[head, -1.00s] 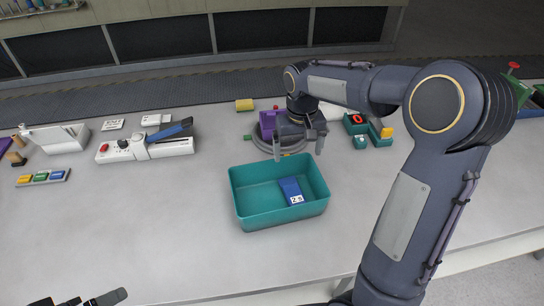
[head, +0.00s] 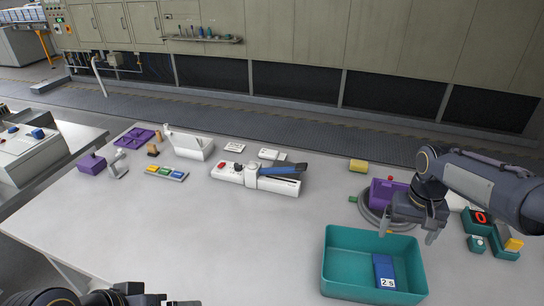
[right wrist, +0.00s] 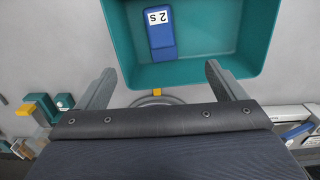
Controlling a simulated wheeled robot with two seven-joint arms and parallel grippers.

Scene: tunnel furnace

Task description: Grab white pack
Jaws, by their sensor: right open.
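Two small flat white packs with dark print lie on the table behind a white device in the head view. One is at the left (head: 234,147) and one at the right (head: 270,154). I cannot tell which one the task names. My right gripper (head: 408,233) is open and empty, pointing down near the back rim of a teal bin, well to the right of both packs. In the right wrist view its spread fingers (right wrist: 161,72) have nothing between them. My left gripper (head: 150,299) shows only partly at the bottom edge, and its jaws are unclear.
The white device (head: 229,175) has a blue lever. A white box (head: 190,147) and a tray of coloured pieces (head: 165,174) stand left. A yellow block (head: 358,166) lies right. The table's front middle is clear.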

